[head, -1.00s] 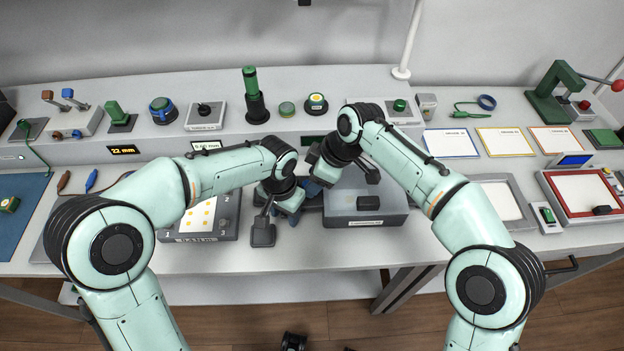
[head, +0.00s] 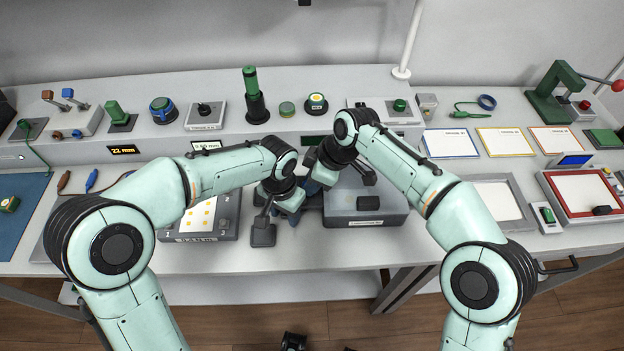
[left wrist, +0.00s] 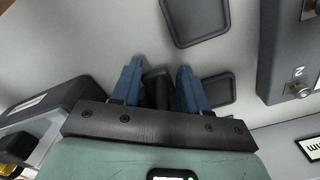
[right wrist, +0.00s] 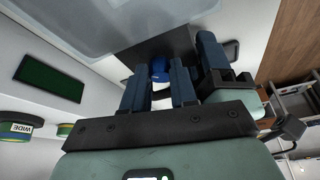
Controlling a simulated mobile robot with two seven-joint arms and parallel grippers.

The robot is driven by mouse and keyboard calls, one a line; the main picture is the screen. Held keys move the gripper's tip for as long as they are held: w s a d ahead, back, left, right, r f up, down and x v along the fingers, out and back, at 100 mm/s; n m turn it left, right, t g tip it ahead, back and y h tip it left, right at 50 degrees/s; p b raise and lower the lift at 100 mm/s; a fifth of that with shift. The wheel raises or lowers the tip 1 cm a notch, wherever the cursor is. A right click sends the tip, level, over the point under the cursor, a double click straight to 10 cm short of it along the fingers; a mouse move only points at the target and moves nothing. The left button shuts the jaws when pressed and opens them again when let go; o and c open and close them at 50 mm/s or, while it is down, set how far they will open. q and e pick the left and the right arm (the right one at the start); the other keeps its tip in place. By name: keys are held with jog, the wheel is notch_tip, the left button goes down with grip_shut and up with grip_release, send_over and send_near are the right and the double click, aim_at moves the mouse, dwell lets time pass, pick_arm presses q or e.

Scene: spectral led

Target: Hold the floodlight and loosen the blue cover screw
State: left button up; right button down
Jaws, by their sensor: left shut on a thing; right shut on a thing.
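The floodlight is mostly hidden in the head view, where both hands meet over it. In the left wrist view its dark body (left wrist: 157,88) sits between the blue fingers of my left gripper (left wrist: 156,82), which is shut on it. In the right wrist view a dark block (right wrist: 150,42), apparently the floodlight, lies beyond my right gripper (right wrist: 160,78). The blue cover screw (right wrist: 160,69) shows between the right fingertips, and the right gripper is shut on it. Blue fingers of my left gripper (right wrist: 209,50) appear close beside the right gripper there.
A grey box (head: 385,215) stands just right of the hands. A panel with a light dotted face (head: 180,228) is to the left. The raised back shelf holds a green-topped post (head: 251,90) and several small devices. The front strip of the table (head: 300,268) is clear.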

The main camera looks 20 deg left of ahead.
jog(key=n, duration=0.1)
jog(key=n+g, duration=0.1)
jog(key=n, duration=0.1)
jog(key=n+g, duration=0.1)
jog(key=n, duration=0.1)
jog(key=shift+w+a, duration=0.15)
jog(key=shift+w, duration=0.15)
jog(key=n, duration=0.2)
jog(key=n+g+h, duration=0.1)
jog(key=n, duration=0.2)
jog(key=shift+w+a+h, duration=0.1)
jog(key=shift+w+h, duration=0.1)
jog(key=shift+h, duration=0.1)
jog(key=shift+r+n+g, duration=0.1)
jog(key=shift+n+g, duration=0.2)
jog(key=c, duration=0.9)
grip_release()
